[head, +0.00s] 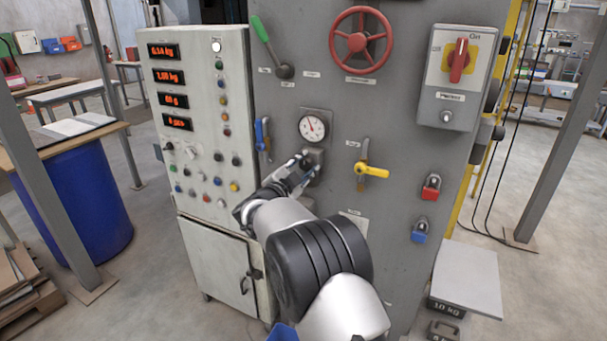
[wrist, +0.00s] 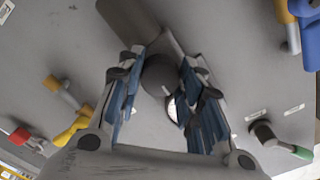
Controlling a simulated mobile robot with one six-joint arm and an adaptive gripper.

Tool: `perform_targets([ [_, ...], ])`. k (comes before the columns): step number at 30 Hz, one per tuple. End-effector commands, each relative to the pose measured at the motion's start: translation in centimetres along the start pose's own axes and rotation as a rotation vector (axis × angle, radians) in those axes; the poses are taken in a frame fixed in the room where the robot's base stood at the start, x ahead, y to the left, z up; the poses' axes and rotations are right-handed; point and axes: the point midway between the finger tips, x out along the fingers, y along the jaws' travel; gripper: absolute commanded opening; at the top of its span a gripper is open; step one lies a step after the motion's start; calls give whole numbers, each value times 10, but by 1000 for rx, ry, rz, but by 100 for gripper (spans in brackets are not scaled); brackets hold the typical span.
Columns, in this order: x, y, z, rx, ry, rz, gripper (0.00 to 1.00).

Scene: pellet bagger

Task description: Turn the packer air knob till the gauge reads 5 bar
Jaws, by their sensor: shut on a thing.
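The pressure gauge (head: 312,126) is a round white dial on the grey panel. Its red needle points up and slightly left; the numbers are too small to read. The packer air knob (head: 317,156) is a dark grey knob just below the gauge, partly hidden by my gripper (head: 305,167). In the wrist view the round knob (wrist: 158,75) sits between the two blue-padded fingers of my gripper (wrist: 164,78), which is shut on it. A sliver of the white gauge (wrist: 172,110) shows beside the right finger, the rest hidden.
A yellow valve handle (head: 372,171) is right of the knob and a blue lever (head: 262,136) left of it. Above are a red handwheel (head: 360,41) and a green-handled lever (head: 262,32). Red (head: 431,187) and blue (head: 419,231) padlocks hang lower right.

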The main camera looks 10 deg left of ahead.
Motion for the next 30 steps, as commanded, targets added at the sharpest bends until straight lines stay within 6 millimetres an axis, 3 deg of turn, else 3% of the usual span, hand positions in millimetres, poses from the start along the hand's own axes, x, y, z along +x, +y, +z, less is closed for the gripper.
perform_targets([
  [12,0,1,1,199,-1,1,10],
  [29,0,0,0,229,-1,1,10],
  [30,0,0,0,229,-1,1,35],
])
